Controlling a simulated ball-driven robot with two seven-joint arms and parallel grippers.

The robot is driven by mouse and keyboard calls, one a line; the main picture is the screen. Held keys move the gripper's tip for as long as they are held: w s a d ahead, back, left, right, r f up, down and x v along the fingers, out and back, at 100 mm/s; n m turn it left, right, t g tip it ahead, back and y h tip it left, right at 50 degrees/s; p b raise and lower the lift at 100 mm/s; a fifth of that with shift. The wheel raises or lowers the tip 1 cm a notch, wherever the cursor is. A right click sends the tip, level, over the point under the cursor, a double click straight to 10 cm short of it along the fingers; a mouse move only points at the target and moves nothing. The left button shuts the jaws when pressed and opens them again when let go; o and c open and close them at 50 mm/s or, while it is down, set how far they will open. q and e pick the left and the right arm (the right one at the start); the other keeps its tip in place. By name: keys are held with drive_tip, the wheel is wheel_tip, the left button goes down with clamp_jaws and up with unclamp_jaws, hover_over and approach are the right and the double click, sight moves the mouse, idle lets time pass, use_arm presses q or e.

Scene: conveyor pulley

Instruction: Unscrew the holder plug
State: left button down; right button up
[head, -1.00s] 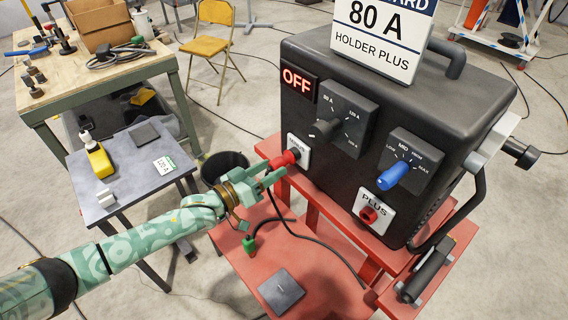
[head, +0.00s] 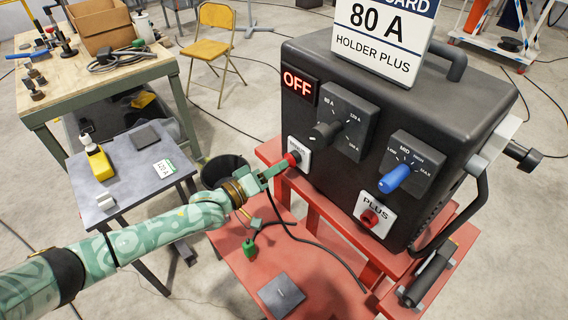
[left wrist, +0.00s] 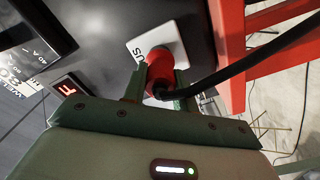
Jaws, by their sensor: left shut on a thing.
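The red holder plug (left wrist: 160,72) sits in the socket with the white label plate (left wrist: 178,42) on the front of the black machine. My left gripper (left wrist: 158,92) is shut on the plug, with a green finger on each side of it. A black cable (left wrist: 235,70) leaves the plug. In the head view the plug (head: 292,158) shows just past the tips of my left gripper (head: 275,171). The machine (head: 400,110) shows a red OFF display (head: 297,82). My right gripper is not in view.
The PLUS socket (head: 369,217) is empty at lower right, below a blue knob (head: 394,179). A green clamp (head: 249,248) and a dark plate (head: 281,295) lie on the red cart (head: 235,272). A grey side table (head: 125,190) holds a yellow bottle (head: 99,161).

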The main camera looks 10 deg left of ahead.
use_arm(q)
drive_tip(key=n, duration=0.6)
drive_tip(key=shift+s+a, duration=0.25)
drive_tip(key=shift+s, duration=0.1)
idle(0.3)
drive_tip(key=p+v, duration=0.3)
drive_tip(key=v, duration=0.5)
idle(0.7)
drive_tip(key=m, duration=1.2)
